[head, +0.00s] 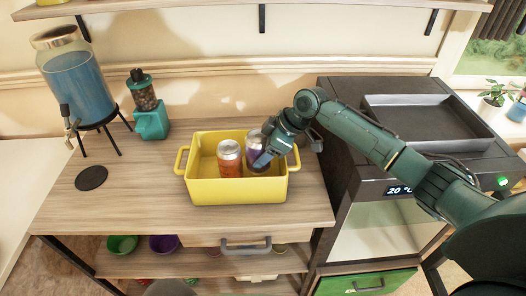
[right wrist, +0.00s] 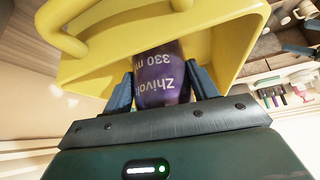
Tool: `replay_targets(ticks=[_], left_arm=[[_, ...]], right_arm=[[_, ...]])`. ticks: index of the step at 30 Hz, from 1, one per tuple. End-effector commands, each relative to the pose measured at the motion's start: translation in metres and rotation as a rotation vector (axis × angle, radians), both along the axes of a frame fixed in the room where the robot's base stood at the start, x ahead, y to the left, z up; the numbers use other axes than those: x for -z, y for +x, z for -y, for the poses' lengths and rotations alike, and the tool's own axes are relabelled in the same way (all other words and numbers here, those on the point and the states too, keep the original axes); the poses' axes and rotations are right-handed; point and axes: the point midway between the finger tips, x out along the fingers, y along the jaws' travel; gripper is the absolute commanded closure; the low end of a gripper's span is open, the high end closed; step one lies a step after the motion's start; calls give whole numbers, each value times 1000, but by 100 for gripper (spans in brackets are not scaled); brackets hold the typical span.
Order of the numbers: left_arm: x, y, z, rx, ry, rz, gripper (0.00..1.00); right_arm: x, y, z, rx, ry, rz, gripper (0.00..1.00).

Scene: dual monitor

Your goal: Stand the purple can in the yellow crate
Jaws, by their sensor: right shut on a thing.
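The yellow crate (head: 238,192) stands on the wooden counter, and it also fills the upper part of the right wrist view (right wrist: 100,60). The purple can (head: 255,150) is inside the crate's right half, about upright, beside an orange-red can (head: 230,160) with a silver top. My right gripper (head: 266,157) reaches in over the crate's right rear and is shut on the purple can. In the right wrist view the purple can (right wrist: 163,75) sits between both fingers. The can's base is hidden, so I cannot tell whether it touches the crate floor. My left gripper is not in view.
A blue drink dispenser (head: 78,85) on a black stand and a teal grinder (head: 148,110) are at the counter's back left. A black coaster (head: 91,178) lies at left. An oven with a tray (head: 425,120) on top stands at right. The counter's front left is clear.

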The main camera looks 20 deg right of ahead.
Motion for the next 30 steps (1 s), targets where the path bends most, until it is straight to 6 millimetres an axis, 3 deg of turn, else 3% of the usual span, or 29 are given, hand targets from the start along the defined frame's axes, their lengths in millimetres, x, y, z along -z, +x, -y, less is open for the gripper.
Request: replay_targets(ticks=[25,26,30], left_arm=[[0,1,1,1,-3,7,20],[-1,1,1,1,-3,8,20],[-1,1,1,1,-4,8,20]], right_arm=[[16,1,-1,0,3,4,75],[18,0,0,0,1,2,40],[18,0,0,0,1,2,28]])
